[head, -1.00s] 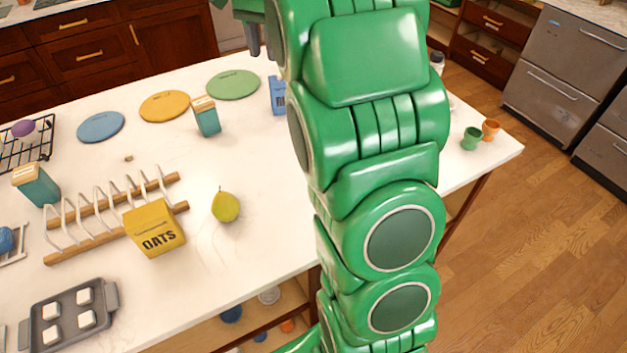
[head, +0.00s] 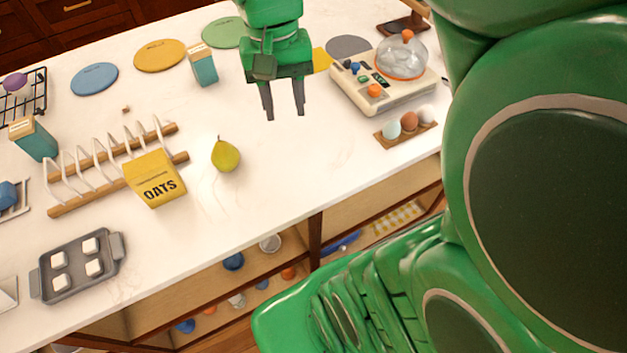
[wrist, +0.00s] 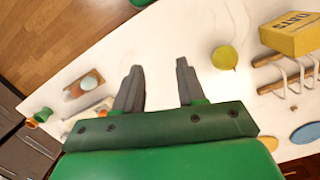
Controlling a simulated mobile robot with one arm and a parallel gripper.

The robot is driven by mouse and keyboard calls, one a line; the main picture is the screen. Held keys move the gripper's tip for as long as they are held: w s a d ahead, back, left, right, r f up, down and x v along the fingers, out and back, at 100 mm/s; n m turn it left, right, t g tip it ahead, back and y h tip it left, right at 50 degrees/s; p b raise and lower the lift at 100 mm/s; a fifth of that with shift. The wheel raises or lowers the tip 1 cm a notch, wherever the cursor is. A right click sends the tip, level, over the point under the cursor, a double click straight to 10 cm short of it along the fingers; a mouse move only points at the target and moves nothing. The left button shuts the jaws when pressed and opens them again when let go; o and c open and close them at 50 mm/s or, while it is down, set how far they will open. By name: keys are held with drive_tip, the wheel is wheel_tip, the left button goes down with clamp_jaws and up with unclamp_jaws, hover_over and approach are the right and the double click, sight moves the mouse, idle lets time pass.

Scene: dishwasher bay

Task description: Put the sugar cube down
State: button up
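My gripper (head: 285,116) points down over the white table, to the right of the pear, with its two fingers apart. In the wrist view my gripper (wrist: 159,68) shows nothing between the fingers. A small brown cube (head: 125,110), perhaps the sugar cube, lies on the table behind the toast rack; it also shows in the wrist view (wrist: 293,106). Several white cubes (head: 59,260) sit in a grey tray (head: 75,276) at the front left. I cannot tell which of these is the task's cube.
An egg holder (head: 398,140) and an appliance with a clear dome (head: 385,85) are at the right. The tabletop between pear and egg holder is clear.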

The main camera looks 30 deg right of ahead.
drive_tip(key=s+a+f+n, duration=0.1)
drive_tip(key=s+f+n, duration=0.2)
drive_tip(key=s, duration=1)
wheel_tip(320, 180, down, 3)
drive_tip(key=shift+a+f+n, duration=0.1)
drive_tip(key=shift+a+n, duration=0.15)
drive_tip(key=shift+n, duration=0.15)
drive_tip(key=shift+a, duration=0.1)
